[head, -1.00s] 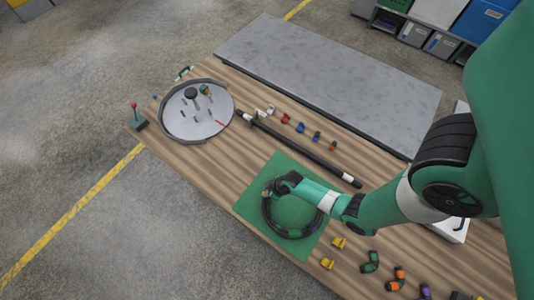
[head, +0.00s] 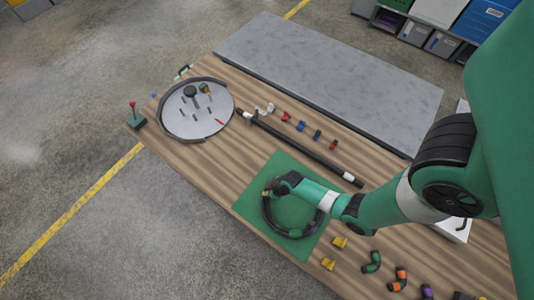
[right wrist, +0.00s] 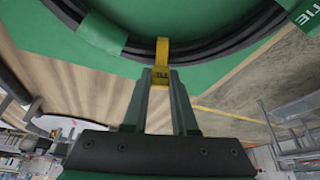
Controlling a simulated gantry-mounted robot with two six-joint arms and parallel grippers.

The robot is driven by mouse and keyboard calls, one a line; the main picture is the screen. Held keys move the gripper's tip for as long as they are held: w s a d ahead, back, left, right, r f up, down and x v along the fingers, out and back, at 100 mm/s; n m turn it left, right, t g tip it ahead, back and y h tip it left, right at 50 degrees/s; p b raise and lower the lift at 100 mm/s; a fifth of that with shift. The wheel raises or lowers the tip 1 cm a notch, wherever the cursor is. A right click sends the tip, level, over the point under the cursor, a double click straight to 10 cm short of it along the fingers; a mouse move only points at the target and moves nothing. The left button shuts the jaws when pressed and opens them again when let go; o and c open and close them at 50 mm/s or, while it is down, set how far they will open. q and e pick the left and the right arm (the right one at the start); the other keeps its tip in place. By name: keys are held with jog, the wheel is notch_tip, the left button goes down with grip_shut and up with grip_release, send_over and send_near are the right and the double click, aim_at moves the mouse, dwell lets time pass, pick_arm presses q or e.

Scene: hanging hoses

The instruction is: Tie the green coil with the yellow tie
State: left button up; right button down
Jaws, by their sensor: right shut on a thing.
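The coil (head: 283,231) is a black hose ring with green bands, lying on a green mat (head: 255,205). It also fills the top of the right wrist view (right wrist: 212,50). My right gripper (head: 271,189) is at the coil's far left side. In the right wrist view my right gripper (right wrist: 157,82) is shut on the yellow tie (right wrist: 162,52), a strap lying across the black hose. Whether the strap closes all the way round the hose is hidden. My left gripper is not in view.
Two yellow pieces (head: 334,253) lie right of the mat, with several coloured pieces (head: 400,279) beyond. A long black bar (head: 300,150) and a round grey tray (head: 197,108) lie farther back. A grey slab (head: 330,80) borders the far table edge.

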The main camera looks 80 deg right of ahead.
jog(key=shift+f+b, duration=0.35)
jog(key=shift+f, duration=0.1)
jog(key=c, duration=0.6)
grip_release()
jog(key=shift+a, duration=0.15)
jog(key=p+v, duration=0.6)
jog(key=v, duration=0.5)
jog(key=shift+r+p, duration=0.4)
